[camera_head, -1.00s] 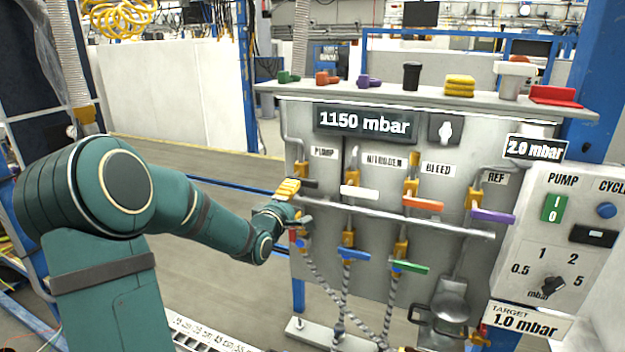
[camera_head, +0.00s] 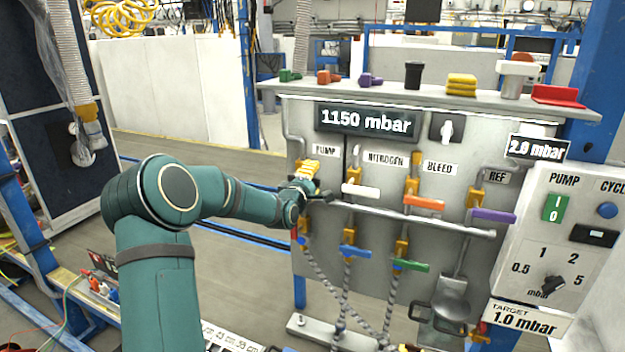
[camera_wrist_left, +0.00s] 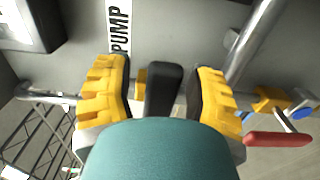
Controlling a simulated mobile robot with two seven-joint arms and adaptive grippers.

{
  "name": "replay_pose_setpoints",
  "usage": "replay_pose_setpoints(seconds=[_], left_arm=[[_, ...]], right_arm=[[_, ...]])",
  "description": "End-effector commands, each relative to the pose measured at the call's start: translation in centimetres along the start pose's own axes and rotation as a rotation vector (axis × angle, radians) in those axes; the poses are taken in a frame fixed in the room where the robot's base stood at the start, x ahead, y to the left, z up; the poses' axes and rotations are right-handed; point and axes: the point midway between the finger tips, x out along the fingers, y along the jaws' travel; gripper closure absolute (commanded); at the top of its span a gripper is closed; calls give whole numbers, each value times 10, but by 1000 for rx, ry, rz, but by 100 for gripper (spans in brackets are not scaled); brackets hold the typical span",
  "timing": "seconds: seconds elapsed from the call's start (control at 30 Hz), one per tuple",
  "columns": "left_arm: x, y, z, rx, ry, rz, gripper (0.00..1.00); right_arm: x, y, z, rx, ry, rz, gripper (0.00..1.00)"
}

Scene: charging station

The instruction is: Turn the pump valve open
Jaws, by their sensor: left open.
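The pump valve's black handle (camera_wrist_left: 163,88) stands between the two yellow-backed fingers of my left gripper (camera_wrist_left: 164,70) in the left wrist view, near the PUMP label (camera_wrist_left: 119,27). The fingers are open, with a gap on each side of the handle, narrower on the right. A bit of yellow valve body (camera_wrist_left: 141,76) shows behind it. In the head view my left gripper (camera_head: 314,183) is at the panel just below the PUMP label (camera_head: 325,151) and largely hides the pump valve. My right gripper is not in view.
The white nitrogen handle (camera_head: 361,191) is close to the right of my gripper. A horizontal pipe (camera_head: 420,217) runs below the upper valves. A red handle (camera_wrist_left: 278,139) shows at lower right in the wrist view. The display (camera_head: 366,122) reads 1150 mbar.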

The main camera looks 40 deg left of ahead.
Motion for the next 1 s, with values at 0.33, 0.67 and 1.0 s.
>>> replay_pose_setpoints(seconds=[0.33, 0.67, 1.0], left_arm=[[0, 0, 0, 0, 0, 0, 100], [-1, -1, 0, -11, 0, -2, 100], [-1, 6, -1, -163, 1, -3, 100]], right_arm=[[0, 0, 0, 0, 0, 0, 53], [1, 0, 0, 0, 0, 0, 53], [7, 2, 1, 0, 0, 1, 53]])
